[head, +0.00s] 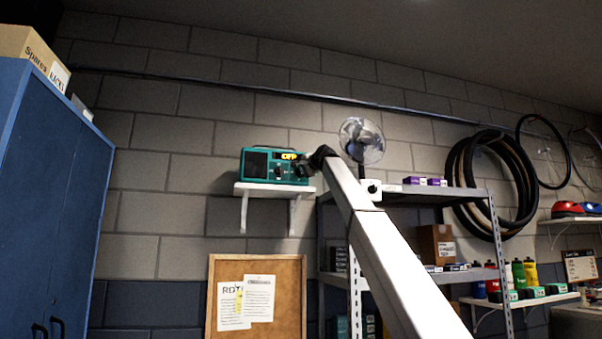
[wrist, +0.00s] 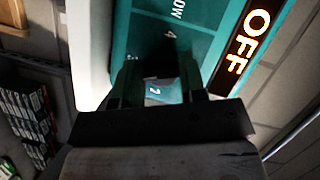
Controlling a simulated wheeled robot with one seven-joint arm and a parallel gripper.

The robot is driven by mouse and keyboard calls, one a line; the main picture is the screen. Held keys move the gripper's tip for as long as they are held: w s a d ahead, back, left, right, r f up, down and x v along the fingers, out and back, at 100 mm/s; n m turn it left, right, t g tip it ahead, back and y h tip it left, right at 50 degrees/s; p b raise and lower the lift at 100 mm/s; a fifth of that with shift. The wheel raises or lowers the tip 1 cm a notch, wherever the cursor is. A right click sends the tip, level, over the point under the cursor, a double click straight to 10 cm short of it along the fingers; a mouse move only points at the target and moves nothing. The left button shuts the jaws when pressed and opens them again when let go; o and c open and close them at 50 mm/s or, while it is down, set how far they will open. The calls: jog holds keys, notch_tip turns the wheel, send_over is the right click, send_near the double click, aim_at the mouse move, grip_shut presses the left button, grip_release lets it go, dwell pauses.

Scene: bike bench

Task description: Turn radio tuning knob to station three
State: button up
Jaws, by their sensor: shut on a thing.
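The teal radio (head: 258,165) stands on a white wall shelf (head: 250,190) in the head view. Its display (head: 290,156) reads OFF in orange letters, and the same display fills the upper right of the wrist view (wrist: 252,38). My gripper (head: 305,168) is at the right part of the radio's front. In the wrist view my gripper (wrist: 160,80) has its two fingers shut on the tuning knob, which is mostly hidden between them. Printed figures 4 and 1 show on the teal face around it. The knob's pointer is hidden, so its setting cannot be read.
A fan (head: 362,141) stands right of the radio, behind my arm. A metal rack (head: 430,196) with boxes is below it. A cork board (head: 256,320) is under the shelf, and a blue cabinet (head: 50,180) is at left. The wall above the radio is clear.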

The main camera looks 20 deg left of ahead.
jog(key=shift+f+m+y, duration=0.1)
jog(key=shift+m+y, duration=0.7)
jog(key=shift+m, duration=1.2)
jog(key=shift+t, duration=0.3)
jog(key=o, duration=0.9)
jog(key=v, duration=1)
jog(key=shift+s+d, duration=0.25)
jog(key=shift+d, duration=0.05)
